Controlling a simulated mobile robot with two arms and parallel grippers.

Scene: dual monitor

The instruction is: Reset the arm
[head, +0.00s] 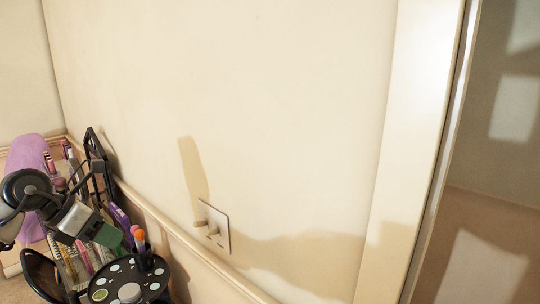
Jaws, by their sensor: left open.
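My left arm comes in at the lower left edge. Its gripper (92,214) is open, with nothing visible between its fingers. The gripper is apart from the switch plate. The clutter behind partly blurs the outline of the fingers. My right gripper is not in the view.
A purple cloth-like item (30,152) lies behind my arm. A black round holder (128,283) with pale spots and brushes stands at the bottom left. A rail (172,226) runs along the wall. A pale door frame (408,150) stands at the right, beside an opening.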

